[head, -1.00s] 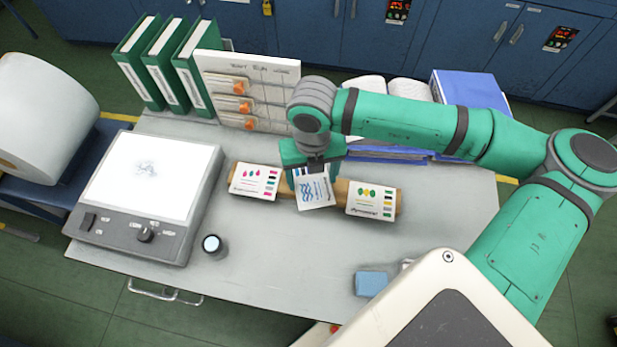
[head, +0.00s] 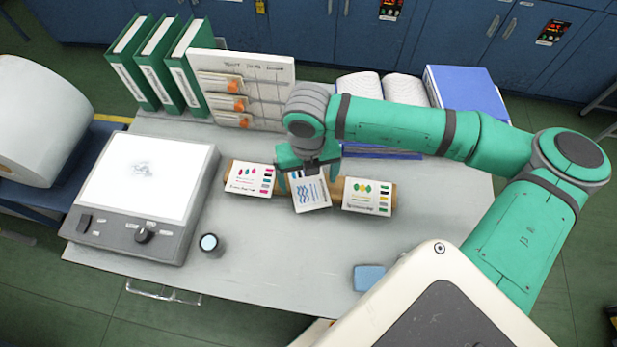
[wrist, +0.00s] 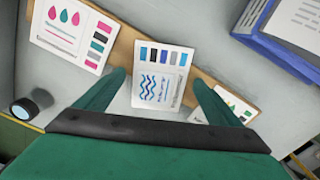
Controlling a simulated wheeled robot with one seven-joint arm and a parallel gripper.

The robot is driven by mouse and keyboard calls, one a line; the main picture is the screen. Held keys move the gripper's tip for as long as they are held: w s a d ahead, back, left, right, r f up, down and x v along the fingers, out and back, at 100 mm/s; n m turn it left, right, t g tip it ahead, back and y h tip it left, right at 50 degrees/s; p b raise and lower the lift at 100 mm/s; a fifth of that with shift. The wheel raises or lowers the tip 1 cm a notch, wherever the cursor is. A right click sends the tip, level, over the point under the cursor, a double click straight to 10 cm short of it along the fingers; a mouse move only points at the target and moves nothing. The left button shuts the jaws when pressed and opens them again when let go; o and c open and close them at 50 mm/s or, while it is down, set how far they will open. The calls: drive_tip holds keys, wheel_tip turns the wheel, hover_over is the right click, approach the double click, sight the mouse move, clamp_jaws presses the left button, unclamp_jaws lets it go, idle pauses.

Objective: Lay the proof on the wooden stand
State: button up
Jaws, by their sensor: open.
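The wooden stand (head: 337,188) lies across the table and bears three printed cards. The middle card, a proof with blue waves (head: 311,194), leans on the stand, turned slightly relative to its neighbours. It also shows in the wrist view (wrist: 160,75), with a row of blue and grey patches. My gripper (head: 309,178) is over this proof. In the wrist view its fingers (wrist: 160,82) are spread, one on each side of the proof, with gaps showing. A card with pink drops (head: 250,179) sits to the left, and one with green and yellow ovals (head: 368,196) to the right.
A light box (head: 145,185) stands at the left, with a small dark cylinder (head: 210,244) beside it. A blue block (head: 368,277) lies near the front edge. The front middle is clear.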

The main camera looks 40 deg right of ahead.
sight(309, 185)
wheel_tip(309, 185, up, 12)
idle(0.5)
idle(0.5)
